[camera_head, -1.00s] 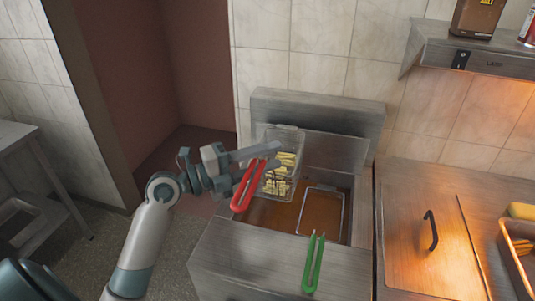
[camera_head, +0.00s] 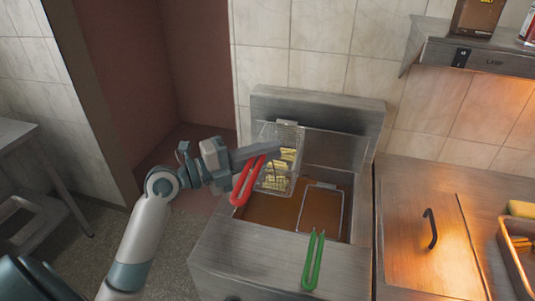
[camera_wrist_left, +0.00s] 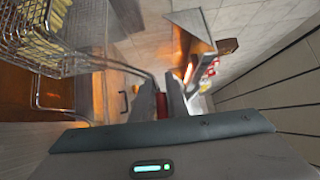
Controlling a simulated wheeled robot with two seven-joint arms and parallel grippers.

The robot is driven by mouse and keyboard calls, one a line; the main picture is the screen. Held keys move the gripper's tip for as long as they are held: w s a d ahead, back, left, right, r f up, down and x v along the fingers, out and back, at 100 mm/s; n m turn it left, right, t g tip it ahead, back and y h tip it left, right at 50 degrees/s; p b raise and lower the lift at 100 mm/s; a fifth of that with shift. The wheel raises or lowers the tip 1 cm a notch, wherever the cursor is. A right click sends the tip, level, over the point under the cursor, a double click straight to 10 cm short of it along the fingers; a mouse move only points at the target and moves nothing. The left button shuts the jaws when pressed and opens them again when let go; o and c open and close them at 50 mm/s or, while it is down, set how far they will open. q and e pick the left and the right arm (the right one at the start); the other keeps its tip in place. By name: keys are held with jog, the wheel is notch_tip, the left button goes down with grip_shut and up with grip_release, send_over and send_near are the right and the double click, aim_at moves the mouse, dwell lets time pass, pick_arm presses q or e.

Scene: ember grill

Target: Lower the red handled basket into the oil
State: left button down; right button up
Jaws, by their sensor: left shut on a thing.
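The red handled basket (camera_head: 284,133) is a wire basket with pale fries (camera_head: 277,177) in it, at the left side of the fryer in the head view. My left gripper (camera_head: 262,152) is shut on its red handle (camera_head: 242,187). The basket is tilted and appears to hang over the brown oil (camera_head: 262,213); whether its lower end touches the oil I cannot tell. In the left wrist view the basket's wire mesh (camera_wrist_left: 30,45) fills the upper left, and the handle (camera_wrist_left: 162,104) is between the fingers. My right gripper is not in view.
A green handled basket (camera_head: 314,262) sits in the right side of the fryer. The fryer's steel back panel (camera_head: 345,111) rises behind. To the right is a counter with a black-handled lid (camera_head: 400,245) and a tray (camera_head: 505,245). A shelf (camera_head: 480,57) is on the wall.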

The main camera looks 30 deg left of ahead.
aim_at(261, 163)
pick_arm(q)
jog(key=shift+r+p, duration=0.5)
jog(key=shift+r, duration=1.45)
jog(key=shift+s+f, duration=0.1)
jog(key=shift+s, duration=0.05)
jog(key=shift+s+d+b, duration=0.2)
jog(key=shift+s+b, duration=0.2)
jog(key=shift+s, duration=0.3)
jog(key=shift+s+d+b, duration=0.2)
jog(key=shift+s+b, duration=0.05)
jog(key=shift+s, duration=0.55)
jog(key=shift+s+d+b, duration=0.2)
jog(key=shift+s, duration=0.55)
jog(key=w+r+p, duration=0.1)
jog(key=p, duration=0.5)
jog(key=shift+w+a+r, duration=0.1)
jog(key=shift+w+r, duration=0.15)
jog(key=shift+r, duration=0.05)
jog(key=shift+w+a+f+n+p, duration=0.1)
jog(key=shift+w+f+n+p, duration=0.15)
jog(key=shift+p, duration=0.45)
jog(key=shift+f, duration=0.15)
